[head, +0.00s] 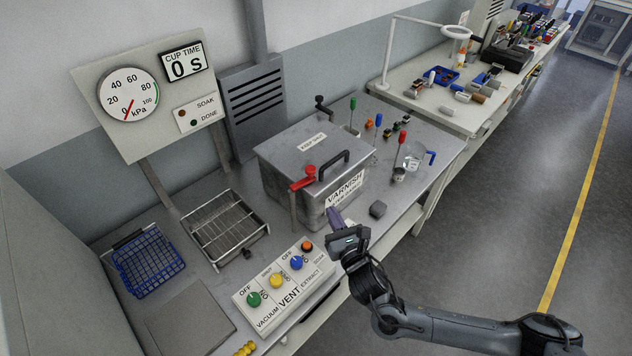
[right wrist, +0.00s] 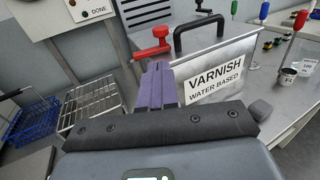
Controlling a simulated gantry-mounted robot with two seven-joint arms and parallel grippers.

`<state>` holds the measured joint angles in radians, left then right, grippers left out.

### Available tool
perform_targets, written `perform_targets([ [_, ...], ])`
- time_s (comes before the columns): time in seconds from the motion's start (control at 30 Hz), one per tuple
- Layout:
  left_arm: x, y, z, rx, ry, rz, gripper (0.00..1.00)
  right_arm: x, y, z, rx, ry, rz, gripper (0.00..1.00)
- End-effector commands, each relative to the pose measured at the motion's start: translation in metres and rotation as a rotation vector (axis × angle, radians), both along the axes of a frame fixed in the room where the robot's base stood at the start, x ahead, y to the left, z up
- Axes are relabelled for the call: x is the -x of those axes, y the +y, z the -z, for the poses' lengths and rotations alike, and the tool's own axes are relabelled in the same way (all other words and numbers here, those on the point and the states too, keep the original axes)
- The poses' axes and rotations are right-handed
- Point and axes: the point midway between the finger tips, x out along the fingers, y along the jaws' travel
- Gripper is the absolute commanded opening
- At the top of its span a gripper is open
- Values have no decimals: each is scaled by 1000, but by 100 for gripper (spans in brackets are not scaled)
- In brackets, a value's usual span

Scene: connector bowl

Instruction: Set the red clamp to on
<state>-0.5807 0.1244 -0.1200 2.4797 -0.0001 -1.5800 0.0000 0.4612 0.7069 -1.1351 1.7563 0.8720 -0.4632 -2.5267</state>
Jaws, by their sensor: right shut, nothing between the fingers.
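The red clamp (head: 304,177) sits at the front left edge of the lid of the grey varnish box (head: 318,190). Its red handle points to the left in the head view. The clamp also shows in the right wrist view (right wrist: 154,44), just beyond my fingertips. My right gripper (head: 336,216) has purple fingers, shut together and empty. It is in front of the box, below and to the right of the clamp in the head view. The fingers (right wrist: 158,82) appear apart from the clamp, though the exact gap is unclear. My left gripper is not in view.
A black lid handle (head: 334,168) stands beside the clamp. A control panel with coloured knobs (head: 285,285) lies in front. A wire rack (head: 225,228) and blue basket (head: 147,262) are at left. A dark grey block (head: 378,209) lies right of the gripper.

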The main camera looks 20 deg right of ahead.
Motion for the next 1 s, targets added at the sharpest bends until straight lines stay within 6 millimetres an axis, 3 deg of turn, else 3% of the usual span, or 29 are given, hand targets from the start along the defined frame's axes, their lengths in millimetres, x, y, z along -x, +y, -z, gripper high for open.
perform_targets([
  [0.6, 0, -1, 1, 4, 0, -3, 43, -105, 1, -2, 1, -3, 2, 0],
  [0.8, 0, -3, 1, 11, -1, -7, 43, -123, 1, -2, 0, -2, 1, 0],
  [1.0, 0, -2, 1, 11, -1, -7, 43, -129, 1, -1, 0, -2, 0, 0],
])
